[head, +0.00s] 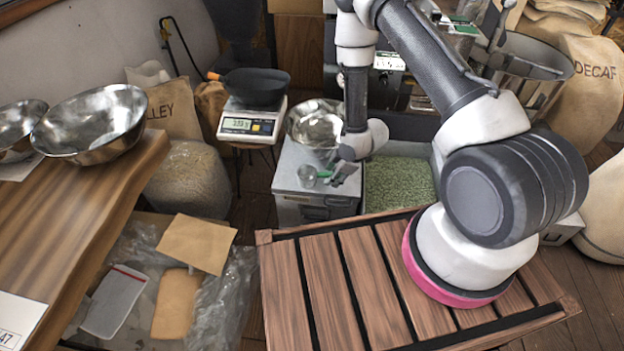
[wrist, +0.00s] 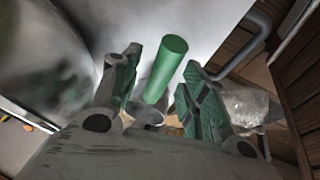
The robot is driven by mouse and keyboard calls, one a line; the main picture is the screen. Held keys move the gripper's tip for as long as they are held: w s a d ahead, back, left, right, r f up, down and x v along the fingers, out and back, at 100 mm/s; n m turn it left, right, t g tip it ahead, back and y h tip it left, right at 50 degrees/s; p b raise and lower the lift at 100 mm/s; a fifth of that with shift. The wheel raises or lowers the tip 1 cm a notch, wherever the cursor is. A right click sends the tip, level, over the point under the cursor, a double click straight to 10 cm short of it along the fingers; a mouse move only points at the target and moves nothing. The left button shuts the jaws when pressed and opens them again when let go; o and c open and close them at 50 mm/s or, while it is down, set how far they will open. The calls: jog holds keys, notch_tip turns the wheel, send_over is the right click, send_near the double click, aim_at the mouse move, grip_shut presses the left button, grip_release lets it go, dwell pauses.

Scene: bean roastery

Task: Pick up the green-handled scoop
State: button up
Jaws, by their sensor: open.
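The green-handled scoop (head: 308,176) lies on top of a grey metal cabinet (head: 290,180) in the head view. Its cup is at the left and its short green handle points right. My gripper (head: 343,174) is low over the cabinet top, just right of the handle. In the wrist view the green handle (wrist: 165,68) shows between the two open fingers of my gripper (wrist: 160,82), with a gap on each side.
A shiny metal bowl (head: 318,126) stands just behind the scoop. A digital scale (head: 250,122) with a black pan is to the left. A bin of green beans (head: 398,185) is to the right. A slatted wooden top (head: 330,290) lies in front.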

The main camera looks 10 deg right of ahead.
jog(key=shift+w+a+f, duration=0.2)
jog(key=shift+f, duration=0.45)
grip_shut()
